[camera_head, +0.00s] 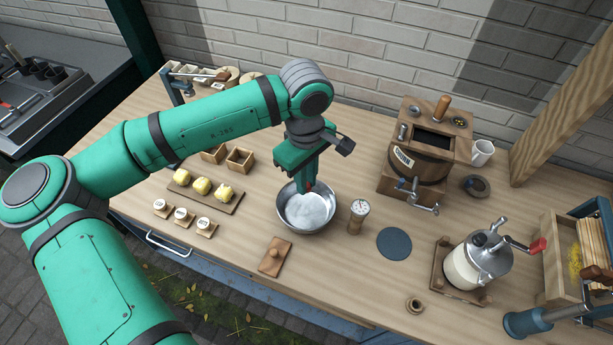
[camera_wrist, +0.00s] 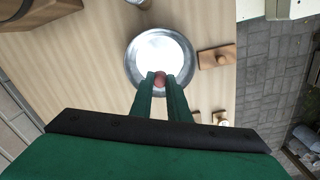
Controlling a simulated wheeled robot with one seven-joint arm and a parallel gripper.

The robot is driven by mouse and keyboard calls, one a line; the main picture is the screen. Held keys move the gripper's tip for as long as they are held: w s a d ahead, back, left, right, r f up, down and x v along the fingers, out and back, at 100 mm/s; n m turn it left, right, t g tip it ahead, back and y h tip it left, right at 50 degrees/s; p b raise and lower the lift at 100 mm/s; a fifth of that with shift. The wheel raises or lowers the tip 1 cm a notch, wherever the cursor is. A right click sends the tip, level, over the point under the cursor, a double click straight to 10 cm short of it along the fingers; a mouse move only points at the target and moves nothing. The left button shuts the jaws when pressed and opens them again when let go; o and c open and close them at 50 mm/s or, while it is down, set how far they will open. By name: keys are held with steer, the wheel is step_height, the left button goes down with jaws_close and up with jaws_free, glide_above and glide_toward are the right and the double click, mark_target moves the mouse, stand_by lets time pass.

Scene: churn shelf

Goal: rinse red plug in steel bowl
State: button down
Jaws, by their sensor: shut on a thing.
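The steel bowl (camera_head: 294,222) stands on the wooden bench near the middle and holds a pale, whitish content. My gripper (camera_head: 308,186) points down over the bowl's back part. In the wrist view my gripper (camera_wrist: 161,82) is shut on the small red plug (camera_wrist: 160,76), which shows between the fingertips over the bowl's rim side (camera_wrist: 130,70). In the head view only a bit of red shows at the fingertips. I cannot tell whether the plug touches the bowl's content.
A wooden churn (camera_head: 418,165) is behind. A metal can (camera_head: 475,262) stands right.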

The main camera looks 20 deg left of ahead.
steer(key=shift+f, duration=4.95)
steer(key=shift+a, duration=0.25)
steer(key=shift+d, duration=0.25)
steer(key=shift+r, duration=3.75)
